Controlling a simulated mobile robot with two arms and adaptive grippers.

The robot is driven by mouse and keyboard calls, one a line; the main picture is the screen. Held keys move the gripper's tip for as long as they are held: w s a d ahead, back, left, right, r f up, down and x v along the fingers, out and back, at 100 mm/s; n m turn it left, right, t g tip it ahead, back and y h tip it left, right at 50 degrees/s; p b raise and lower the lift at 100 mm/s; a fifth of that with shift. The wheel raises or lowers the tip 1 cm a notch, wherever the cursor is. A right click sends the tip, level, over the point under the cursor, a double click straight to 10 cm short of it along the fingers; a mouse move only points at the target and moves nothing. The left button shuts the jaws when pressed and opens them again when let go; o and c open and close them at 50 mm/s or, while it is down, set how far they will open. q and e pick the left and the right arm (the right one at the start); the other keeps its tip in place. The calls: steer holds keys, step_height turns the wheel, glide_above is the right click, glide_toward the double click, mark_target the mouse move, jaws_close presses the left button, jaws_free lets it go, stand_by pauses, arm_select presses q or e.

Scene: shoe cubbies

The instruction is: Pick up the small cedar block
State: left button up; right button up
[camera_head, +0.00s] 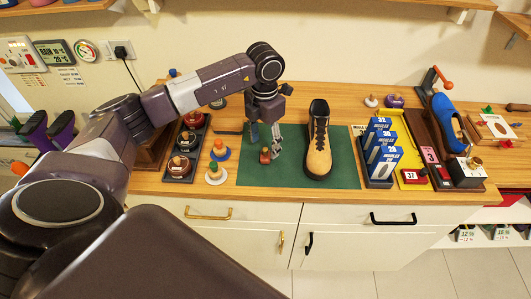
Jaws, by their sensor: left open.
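A small reddish-brown block (265,157), which looks like the cedar block, sits on the green mat (335,180) on the wooden counter. It lies left of a tan boot (318,150). My left gripper (265,144) points down just above the block, with its fingers open and apart. The fingertips are close to the block's top; I cannot tell whether they touch it. My right gripper is not in view.
The boot stands close to the right of my left gripper. Left of the mat are a dark tray (174,179) with round knobbed pieces and two small knobbed items. Blue-and-white boxes (381,150) stand right of the mat. The mat's front is clear.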

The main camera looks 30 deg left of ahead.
mark_target(265, 149)
arm_select(q)
steer(key=f, duration=0.1)
steer(key=f+p, duration=0.1)
steer(key=f, duration=0.1)
steer(key=shift+s+d+f, duration=0.15)
steer(key=shift+d, duration=0.05)
steer(key=shift+f, duration=0.2)
steer(key=c, duration=1)
steer(key=shift+o, duration=0.2)
steer(key=shift+r, duration=0.1)
